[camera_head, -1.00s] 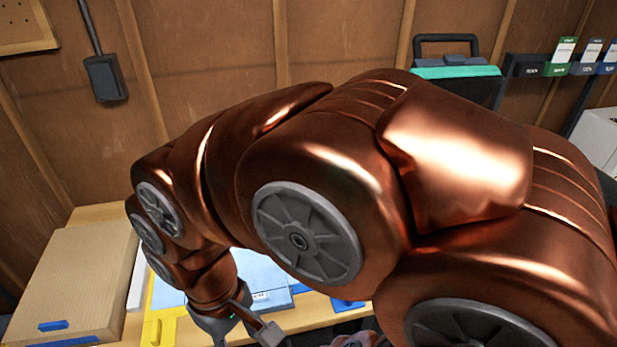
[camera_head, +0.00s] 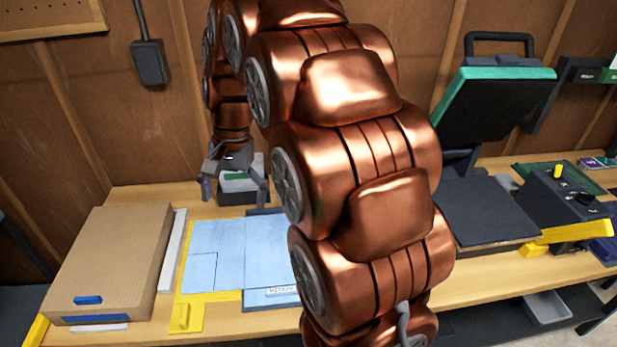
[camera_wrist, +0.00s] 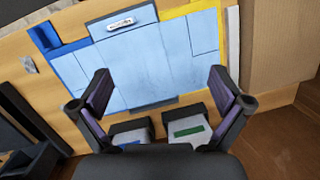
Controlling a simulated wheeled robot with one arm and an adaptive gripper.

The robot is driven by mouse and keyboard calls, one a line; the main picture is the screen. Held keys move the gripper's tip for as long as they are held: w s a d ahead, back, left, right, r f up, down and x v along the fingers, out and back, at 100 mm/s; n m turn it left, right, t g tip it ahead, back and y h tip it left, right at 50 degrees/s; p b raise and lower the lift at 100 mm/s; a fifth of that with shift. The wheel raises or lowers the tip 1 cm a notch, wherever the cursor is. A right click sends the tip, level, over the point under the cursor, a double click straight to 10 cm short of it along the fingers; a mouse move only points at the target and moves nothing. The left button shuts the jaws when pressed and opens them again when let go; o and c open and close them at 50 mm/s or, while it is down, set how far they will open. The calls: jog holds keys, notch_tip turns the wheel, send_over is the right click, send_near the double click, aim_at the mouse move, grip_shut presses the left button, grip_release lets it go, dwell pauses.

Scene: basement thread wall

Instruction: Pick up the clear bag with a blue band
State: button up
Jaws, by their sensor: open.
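The clear bag with a blue band (camera_wrist: 130,137) shows in the wrist view in a dark bin, left of a similar bag with a green band (camera_wrist: 188,128). I cannot make out the blue band in the head view, where the green-banded bag (camera_head: 236,177) shows beneath my gripper. My gripper (camera_head: 234,187) is open and empty above the bins at the back of the bench. Its two fingers (camera_wrist: 161,92) are spread wide in the wrist view.
A light-blue work surface (camera_head: 218,243) with a yellow edge lies in front of the bins. A cardboard box (camera_head: 115,255) stands at the left. A black hinged machine (camera_head: 480,205) and a control box (camera_head: 560,203) stand at the right. The wooden wall (camera_head: 120,130) is close behind.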

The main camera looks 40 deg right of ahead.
jog(key=w+d+f+m+t+y, duration=0.1)
jog(key=w+d+f+m+t, duration=0.15)
jog(key=w+d+m, duration=0.95)
jog(key=d+f+m+b, duration=0.1)
jog(key=d+f, duration=0.2)
jog(key=d, duration=0.6)
jog(key=w+d+f+m+t, duration=0.1)
jog(key=d+f, duration=0.2)
jog(key=d, duration=0.6)
jog(key=d+f+m+b, duration=0.1)
jog(key=d+f, duration=0.3)
jog(key=d, duration=0.4)
jog(key=shift+w+p+x, duration=0.15)
jog(key=shift+p+x, duration=0.5)
jog(key=shift+x, duration=1.1)
jog(key=shift+w+p+x, duration=0.2)
jog(key=shift+p+x, duration=0.4)
jog(key=shift+x, duration=1.2)
jog(key=shift+f, duration=0.15)
jog(key=c, duration=0.7)
jog(key=shift+a, duration=0.1)
jog(key=shift+c, duration=0.3)
